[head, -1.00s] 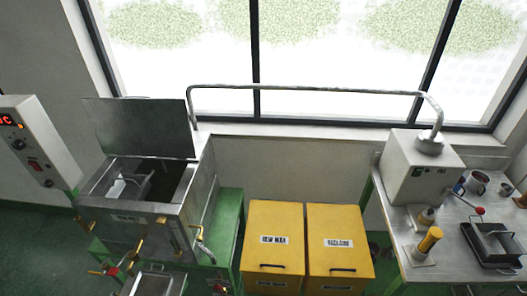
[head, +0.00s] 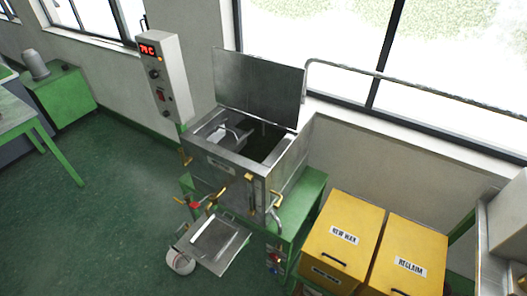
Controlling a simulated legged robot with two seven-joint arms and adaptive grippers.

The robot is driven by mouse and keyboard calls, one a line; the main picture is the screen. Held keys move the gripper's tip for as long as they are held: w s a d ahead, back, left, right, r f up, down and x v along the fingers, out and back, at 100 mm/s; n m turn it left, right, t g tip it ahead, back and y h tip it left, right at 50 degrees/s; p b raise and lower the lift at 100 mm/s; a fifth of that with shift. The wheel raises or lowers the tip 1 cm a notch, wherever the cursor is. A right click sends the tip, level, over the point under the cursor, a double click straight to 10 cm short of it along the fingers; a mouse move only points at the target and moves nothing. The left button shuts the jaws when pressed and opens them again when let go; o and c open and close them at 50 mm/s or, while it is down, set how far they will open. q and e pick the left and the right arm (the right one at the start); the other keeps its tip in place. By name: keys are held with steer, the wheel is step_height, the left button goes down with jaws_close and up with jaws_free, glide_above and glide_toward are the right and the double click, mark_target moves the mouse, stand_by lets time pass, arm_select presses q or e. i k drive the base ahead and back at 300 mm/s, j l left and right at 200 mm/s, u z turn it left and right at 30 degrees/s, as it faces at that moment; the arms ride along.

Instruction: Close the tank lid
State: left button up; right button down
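The metal tank (head: 232,175) stands on a green stand just left of the picture's middle. Its lid (head: 258,85) is up, standing nearly upright along the back edge of the tank. The tank's top is open, and a metal ladle or scoop-like piece (head: 228,134) shows inside at the left of the dark opening. Neither of my grippers can be made out in the head view, so nothing of mine is seen touching the lid.
Yellow bins marked NEW WAX (head: 342,238) and RECLAIM (head: 408,265) stand to the right. A control box (head: 163,75) with a red display is left of the tank. A metal tray (head: 218,243) sits in front, low down. Green floor (head: 110,200) is clear at left.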

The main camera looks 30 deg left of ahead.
mark_target(262, 88)
steer(key=j+u, duration=0.1)
steer(key=u, duration=0.3)
steer(key=j+u, duration=0.1)
steer(key=u, duration=0.25)
steer(key=j+u, duration=0.1)
steer(key=u, duration=0.3)
